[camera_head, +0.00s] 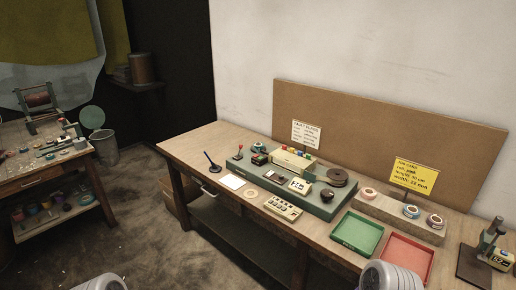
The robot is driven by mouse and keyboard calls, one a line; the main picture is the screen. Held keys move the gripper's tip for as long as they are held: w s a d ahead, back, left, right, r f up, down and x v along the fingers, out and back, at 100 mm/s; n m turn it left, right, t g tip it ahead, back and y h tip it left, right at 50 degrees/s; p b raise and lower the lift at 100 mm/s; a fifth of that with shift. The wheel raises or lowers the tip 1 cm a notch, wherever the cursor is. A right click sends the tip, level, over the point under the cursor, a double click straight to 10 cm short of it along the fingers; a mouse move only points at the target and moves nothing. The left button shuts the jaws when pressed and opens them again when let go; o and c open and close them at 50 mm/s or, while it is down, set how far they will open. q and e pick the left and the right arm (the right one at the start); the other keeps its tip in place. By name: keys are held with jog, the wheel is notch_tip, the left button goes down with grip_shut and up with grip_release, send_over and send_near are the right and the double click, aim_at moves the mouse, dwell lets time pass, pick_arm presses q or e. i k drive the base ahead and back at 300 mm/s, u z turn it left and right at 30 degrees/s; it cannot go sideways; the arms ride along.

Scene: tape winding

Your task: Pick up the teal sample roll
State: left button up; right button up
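Three small tape rolls sit on a beige block at the right of the workbench. The middle roll (411,211) looks blue-teal around a pale centre and is the closest match to the teal sample roll. A pink roll (369,193) lies to its left and a purplish-pink roll (435,221) to its right. Only pale grey, rounded parts of my own arms show at the bottom edge. Neither gripper is in view, and nothing of mine touches the rolls.
A green tray (357,233) and a red tray (406,258) lie in front of the block. A green machine base (313,197) is to the left. A yellow card (413,176) stands behind the rolls. A dark press (487,250) stands at the right end.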

aim_at(262, 146)
jog(key=u, duration=0.4)
jog(key=i, duration=0.5)
jog(key=u, duration=0.8)
jog(key=i, duration=1.75)
jog(key=z, duration=1.15)
jog(key=i, duration=0.75)
jog(key=z, duration=0.7)
